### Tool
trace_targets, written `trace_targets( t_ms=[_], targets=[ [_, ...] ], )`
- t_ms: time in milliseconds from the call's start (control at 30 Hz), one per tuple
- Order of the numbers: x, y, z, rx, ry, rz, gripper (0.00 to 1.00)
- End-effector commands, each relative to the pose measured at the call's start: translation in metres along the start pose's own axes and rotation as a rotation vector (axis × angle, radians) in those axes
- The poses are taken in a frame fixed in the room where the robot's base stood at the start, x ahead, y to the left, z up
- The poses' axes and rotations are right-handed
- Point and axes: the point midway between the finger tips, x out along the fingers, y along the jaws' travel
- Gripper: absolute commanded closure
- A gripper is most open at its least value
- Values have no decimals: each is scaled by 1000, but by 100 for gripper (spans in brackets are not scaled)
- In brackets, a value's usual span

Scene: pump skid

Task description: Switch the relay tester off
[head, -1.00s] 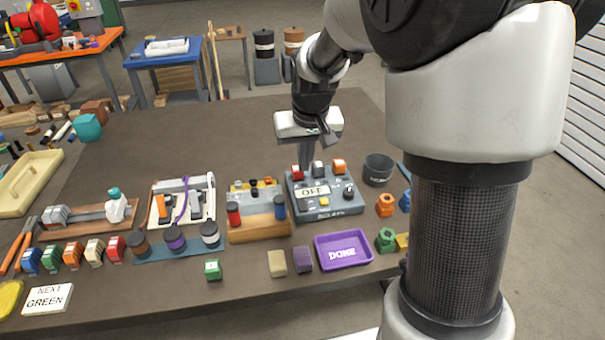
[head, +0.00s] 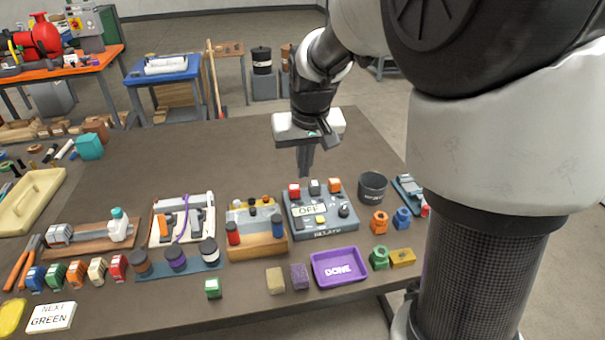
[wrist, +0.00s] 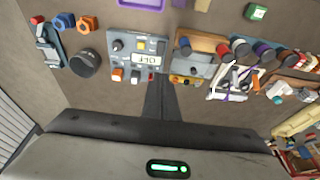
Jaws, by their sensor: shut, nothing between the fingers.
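The relay tester (head: 330,227) is a grey box on the bench with red, dark and orange blocks along its back edge. It has a yellow button, a dark knob and a white display that reads OFF. It also shows upside down in the wrist view (wrist: 133,60), where the display (wrist: 148,59) is upside down too. My gripper (head: 305,174) is shut and empty, pointing down above and behind the tester, apart from it. In the wrist view its fingers (wrist: 160,82) point toward the tester's edge.
A purple DONE tray (head: 340,281) sits in front of the tester. A dark round cup (head: 372,187) stands to its right, and a wooden block with cylinders (head: 256,246) to its left. A NEXT GREEN card (head: 51,317) lies at front left.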

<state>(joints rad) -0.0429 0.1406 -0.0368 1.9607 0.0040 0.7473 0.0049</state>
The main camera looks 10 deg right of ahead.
Motion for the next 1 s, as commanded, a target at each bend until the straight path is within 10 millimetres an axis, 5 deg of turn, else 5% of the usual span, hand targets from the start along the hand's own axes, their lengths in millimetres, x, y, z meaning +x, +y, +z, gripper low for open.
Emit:
trace_targets(
  t_ms=[300,867,1000],
  targets=[
    [-58,0,8,0,1,0,100],
    [-75,0,12,0,4,-1,100],
    [-115,1,34,2,39,-4,100]
  ],
)
